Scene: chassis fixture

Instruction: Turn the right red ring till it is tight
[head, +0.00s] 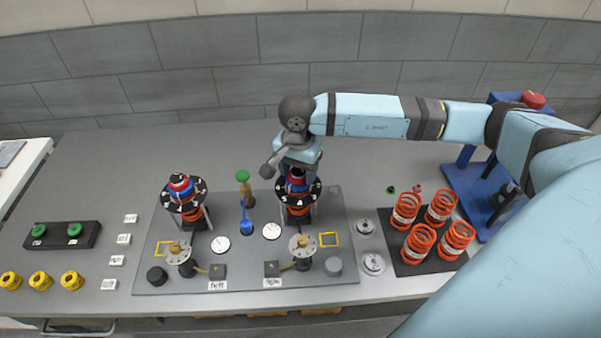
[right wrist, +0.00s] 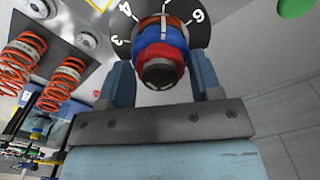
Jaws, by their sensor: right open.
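The right red ring (right wrist: 162,54) sits at the top of the right fixture with a blue ring (right wrist: 155,38) beside it on the same post. A black numbered dial (right wrist: 120,18) surrounds the post. My right gripper (right wrist: 160,66) is open, one finger on each side of the rings; I cannot tell whether either finger touches. In the head view my right gripper (head: 297,168) is over the right fixture's black dial (head: 299,197) and partly hides the rings. The left fixture has its own dial (head: 184,197) with red and blue rings on top. My left gripper is not in view.
Orange springs (head: 417,243) stand on a black mat at the right, in front of a blue stand (head: 468,184). A green-topped post (head: 243,177) and a blue tool (head: 246,226) stand between the fixtures. The back of the table is clear.

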